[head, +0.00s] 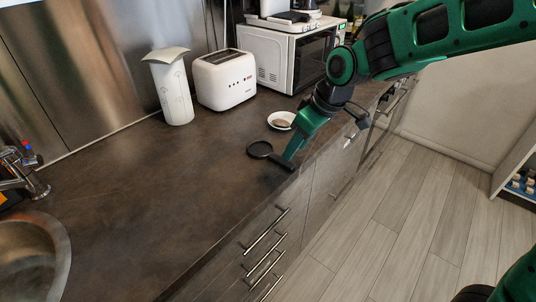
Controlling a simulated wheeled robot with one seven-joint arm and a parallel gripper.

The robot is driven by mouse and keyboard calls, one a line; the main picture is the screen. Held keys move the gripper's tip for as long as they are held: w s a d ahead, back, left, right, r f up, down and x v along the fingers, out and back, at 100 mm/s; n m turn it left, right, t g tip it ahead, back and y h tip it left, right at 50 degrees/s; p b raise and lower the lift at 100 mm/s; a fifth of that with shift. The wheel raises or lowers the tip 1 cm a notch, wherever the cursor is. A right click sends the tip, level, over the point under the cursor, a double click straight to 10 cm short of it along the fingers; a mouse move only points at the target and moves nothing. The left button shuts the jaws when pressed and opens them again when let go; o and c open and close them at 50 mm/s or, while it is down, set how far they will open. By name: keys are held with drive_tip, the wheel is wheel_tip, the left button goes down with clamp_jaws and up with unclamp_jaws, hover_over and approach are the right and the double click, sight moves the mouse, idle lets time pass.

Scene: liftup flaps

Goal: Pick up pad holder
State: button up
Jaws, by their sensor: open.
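The pad holder (260,149) looks like a flat black round piece with a short handle. It lies on the dark countertop close to the front edge, its handle pointing to the lower right. My gripper (290,157) reaches down from the right, its green fingertips at the handle. The jaws are open. The fingers hide part of the handle, and I cannot tell whether they touch it.
A small white dish (281,121) with a brown item stands just behind the pad holder, close to my gripper. A white toaster (226,80), a white canister (171,90) and a microwave (285,60) stand farther back. The countertop (150,200) at left is clear.

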sight(288, 163)
drive_tip(key=shift+w+x, duration=0.15)
drive_tip(key=shift+x, duration=1.55)
drive_tip(key=shift+w+x, duration=0.15)
drive_tip(key=shift+x, duration=1.5)
drive_tip(key=shift+r, duration=0.1)
clamp_jaws()
